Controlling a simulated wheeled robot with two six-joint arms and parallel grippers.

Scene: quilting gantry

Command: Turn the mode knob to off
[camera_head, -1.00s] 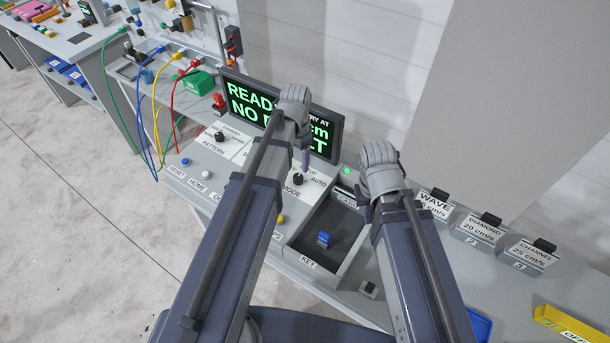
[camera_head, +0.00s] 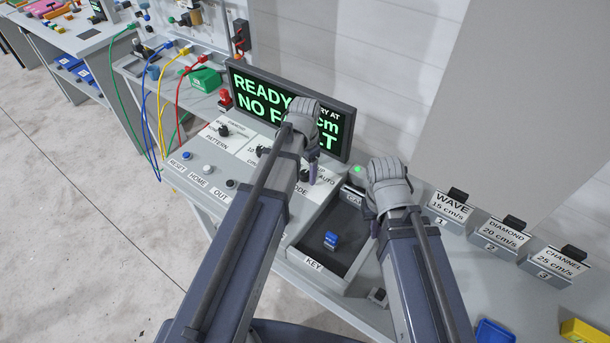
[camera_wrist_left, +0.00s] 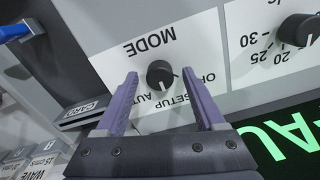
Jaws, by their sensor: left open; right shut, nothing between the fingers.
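The mode knob is a small round black knob with a white pointer mark, on a white label plate marked MODE, seen in the left wrist view (camera_wrist_left: 160,74). The pointer looks turned toward the SETUP label. My left gripper (camera_wrist_left: 160,80) is open, its purple fingers on either side of the knob with gaps showing. In the head view my left gripper (camera_head: 312,172) covers most of the knob and the OFF label. My right gripper (camera_head: 371,212) is shut and empty, beside the key tray.
A screen (camera_head: 347,132) reading READY stands behind the panel. A grey tray (camera_head: 311,251) holds a blue key block (camera_head: 331,240). A neighbouring knob (camera_wrist_left: 297,30) sits close to the mode knob. Numbered card holders (camera_head: 449,208) stand at the right.

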